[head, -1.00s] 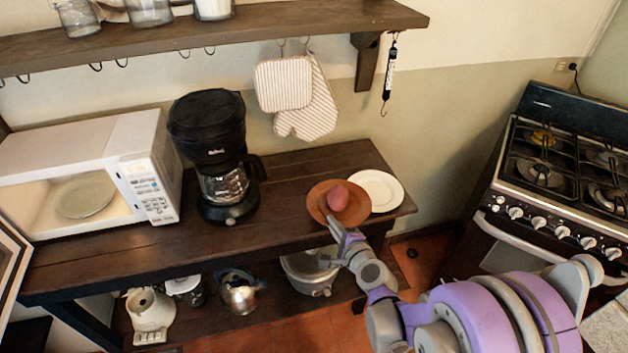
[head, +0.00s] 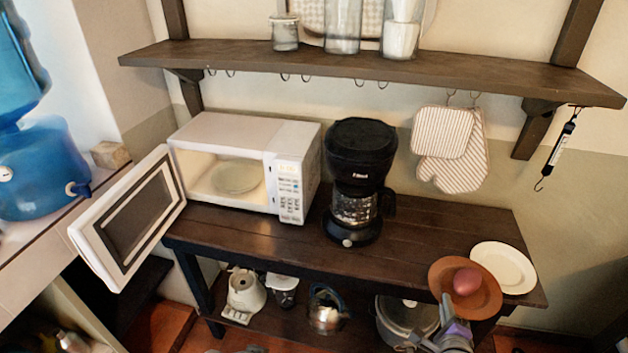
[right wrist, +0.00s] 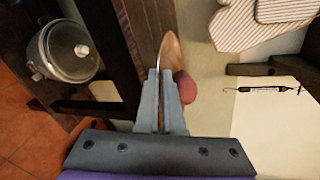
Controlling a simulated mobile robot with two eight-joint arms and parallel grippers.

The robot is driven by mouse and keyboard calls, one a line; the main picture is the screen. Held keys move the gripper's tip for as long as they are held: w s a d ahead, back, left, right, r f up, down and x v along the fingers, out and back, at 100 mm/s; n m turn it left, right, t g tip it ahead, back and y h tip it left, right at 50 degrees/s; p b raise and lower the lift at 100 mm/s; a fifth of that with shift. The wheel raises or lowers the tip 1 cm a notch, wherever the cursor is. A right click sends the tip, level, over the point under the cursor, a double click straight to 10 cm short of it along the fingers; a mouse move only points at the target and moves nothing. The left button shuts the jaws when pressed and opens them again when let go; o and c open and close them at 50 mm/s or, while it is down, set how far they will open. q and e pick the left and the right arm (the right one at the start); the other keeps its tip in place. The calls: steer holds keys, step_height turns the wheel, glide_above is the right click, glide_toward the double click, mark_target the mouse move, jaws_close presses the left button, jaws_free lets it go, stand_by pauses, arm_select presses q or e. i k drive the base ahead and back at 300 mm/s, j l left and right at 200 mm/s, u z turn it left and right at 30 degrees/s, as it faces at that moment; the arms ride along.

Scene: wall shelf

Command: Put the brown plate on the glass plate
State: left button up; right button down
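The brown plate (head: 437,274) is at the right end of the wooden table, overlapping the white plate in the picture. A reddish, potato-like object (head: 467,281) sits on it. My right gripper (head: 446,305) is at its near rim. In the right wrist view, the brown plate (right wrist: 170,52) shows nearly edge-on at the fingertips (right wrist: 160,72), which look closed on its rim; the reddish object (right wrist: 186,87) is beside the right finger. The glass plate (head: 234,177) lies inside the open microwave (head: 222,131). My left gripper is not in view.
The microwave door (head: 128,217) stands open to the left. A black coffee maker (head: 357,160) stands between the microwave and the plates. The white plate (head: 508,264) lies behind the brown one. A wall shelf (head: 330,65) with hooks and hanging mitts (head: 462,150) is above the table (head: 430,222).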

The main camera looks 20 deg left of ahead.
mark_target(241, 178)
steer(key=k+j+u, duration=0.1)
steer(key=k+u, duration=0.2)
steer(key=k, duration=0.25)
steer(key=i+j+u, duration=0.1)
steer(key=u, duration=0.35)
steer(key=i+j+u, duration=0.1)
steer(key=u, duration=0.35)
